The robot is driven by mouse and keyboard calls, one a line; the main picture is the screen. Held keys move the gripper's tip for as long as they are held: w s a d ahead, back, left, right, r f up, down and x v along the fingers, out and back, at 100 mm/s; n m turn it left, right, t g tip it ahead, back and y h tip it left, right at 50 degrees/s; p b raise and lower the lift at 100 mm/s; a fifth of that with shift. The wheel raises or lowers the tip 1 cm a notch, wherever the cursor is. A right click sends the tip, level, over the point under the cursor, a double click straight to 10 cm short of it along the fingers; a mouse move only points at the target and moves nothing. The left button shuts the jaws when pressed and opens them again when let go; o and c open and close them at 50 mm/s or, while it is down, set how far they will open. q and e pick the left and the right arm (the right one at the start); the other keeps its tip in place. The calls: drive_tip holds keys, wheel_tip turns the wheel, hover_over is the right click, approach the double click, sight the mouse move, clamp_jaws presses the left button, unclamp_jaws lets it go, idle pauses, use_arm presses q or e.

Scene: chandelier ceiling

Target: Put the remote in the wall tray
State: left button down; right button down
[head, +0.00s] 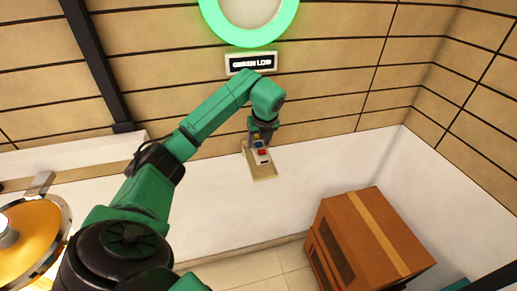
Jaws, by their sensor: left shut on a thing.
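My left arm comes in from the lower left and reaches to the wall. My left gripper (260,138) is shut on the remote (263,157), a small grey piece with red and blue buttons. The wall tray (265,177) is a small beige holder on the white lower wall. The remote is upright or slightly tilted in front of or inside the tray; I cannot tell whether it touches the tray. The gripper hides the upper end of the remote. My right gripper is not in view.
A glowing green ring (248,38) and a dark label sign (250,62) are on the wood-panelled wall above. A large brown box (372,245) stands on the floor at the lower right. A round orange lamp-like object (30,238) is at the lower left.

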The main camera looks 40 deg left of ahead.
sight(261, 148)
use_arm(q)
wheel_tip(261, 148, down, 4)
drive_tip(key=shift+d+f+p, duration=0.1)
drive_tip(key=shift+d+p, duration=0.05)
drive_tip(key=shift+p, duration=0.4)
drive_tip(key=shift+w+f, duration=0.1)
drive_tip(key=shift+f, duration=0.05)
drive_tip(key=c, duration=0.6)
unclamp_jaws()
drive_tip(key=shift+f+b, duration=0.1)
drive_tip(key=shift+b, duration=0.2)
drive_tip(key=o, duration=0.4)
